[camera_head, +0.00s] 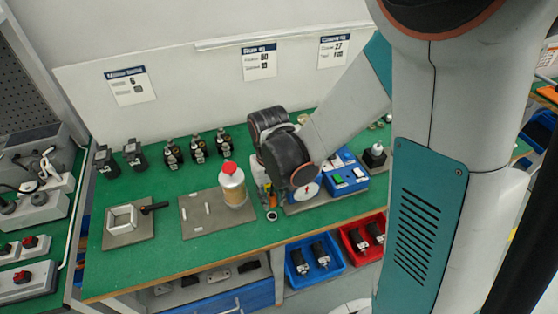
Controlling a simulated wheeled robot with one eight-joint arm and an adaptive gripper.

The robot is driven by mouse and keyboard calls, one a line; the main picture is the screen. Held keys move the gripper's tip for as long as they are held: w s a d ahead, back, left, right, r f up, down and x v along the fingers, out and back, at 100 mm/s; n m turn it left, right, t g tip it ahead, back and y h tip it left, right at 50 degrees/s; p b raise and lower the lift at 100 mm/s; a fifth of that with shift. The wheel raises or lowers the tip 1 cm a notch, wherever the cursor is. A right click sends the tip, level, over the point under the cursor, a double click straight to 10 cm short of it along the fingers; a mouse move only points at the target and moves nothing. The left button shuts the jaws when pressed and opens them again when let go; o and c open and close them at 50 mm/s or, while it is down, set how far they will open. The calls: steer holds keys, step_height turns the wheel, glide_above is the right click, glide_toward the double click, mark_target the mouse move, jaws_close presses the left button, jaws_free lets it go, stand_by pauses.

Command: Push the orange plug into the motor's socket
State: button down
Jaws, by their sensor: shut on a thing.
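My arm reaches in from the right, and its black wrist (286,158) hangs over the bench right of the middle. It hides my gripper and whatever is between its jaws. I cannot make out the orange plug for certain; small yellow and orange bits (267,190) show just left of and below the wrist. A pale cylinder with a red top (232,187), which may be the motor, stands upright on a grey plate (198,222) to the left of my wrist. No socket can be made out.
A blue box with a green button (343,177) stands right of my wrist. Several dark parts (198,150) line the back. A square frame (122,218) lies on the left plate. Blue (337,262) and red bins (347,246) sit below the green bench's front edge.

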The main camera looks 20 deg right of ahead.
steer(key=shift+r+p, duration=3.55)
steer(key=shift+r, duration=1.5)
steer(key=w+d+b, duration=0.1)
steer(key=w+d, duration=0.4)
steer(key=w, duration=0.4)
steer(key=w+d+b, duration=0.1)
steer(key=w+d, duration=0.5)
steer(key=w, duration=0.4)
steer(key=shift+f, duration=0.15)
steer(key=shift+f, duration=0.15)
steer(key=shift+f+b, duration=0.95)
steer(key=shift+f, duration=0.3)
steer(key=shift+f+b, duration=0.9)
steer(key=shift+f, duration=0.35)
steer(key=shift+f, duration=0.15)
steer(key=shift+f+b, duration=0.35)
steer(key=shift+b, duration=0.05)
